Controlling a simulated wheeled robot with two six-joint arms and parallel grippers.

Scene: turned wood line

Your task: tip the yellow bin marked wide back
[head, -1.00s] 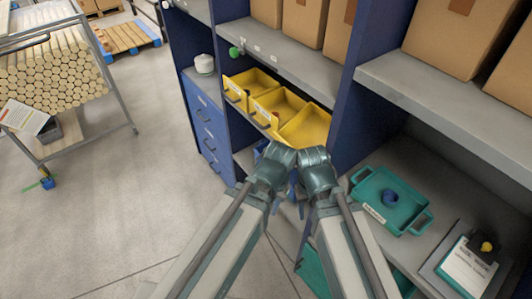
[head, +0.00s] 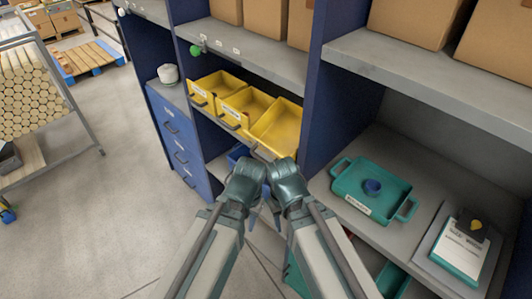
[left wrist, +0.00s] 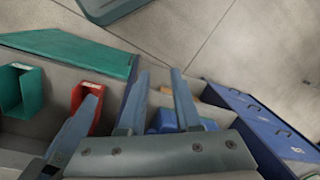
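Three yellow bins stand in a row on a middle shelf in the head view: the left bin (head: 212,87), the middle bin (head: 243,103) and the right bin (head: 279,125). The right bin leans forward, its inside showing more than the others'. Labels are too small to read, so I cannot tell which is marked wide. My left gripper (head: 243,187) and right gripper (head: 288,186) are side by side just below and in front of the right bin. The left wrist view shows my left gripper's fingers (left wrist: 160,78) apart and empty. My right gripper's fingertips are mostly hidden.
A teal tray (head: 348,197) and a clipboard (head: 462,250) lie on the shelf at right. Cardboard boxes (head: 410,20) stand above. Blue drawers (head: 180,140) are left of the bins. A red bin (left wrist: 88,100) shows in the left wrist view.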

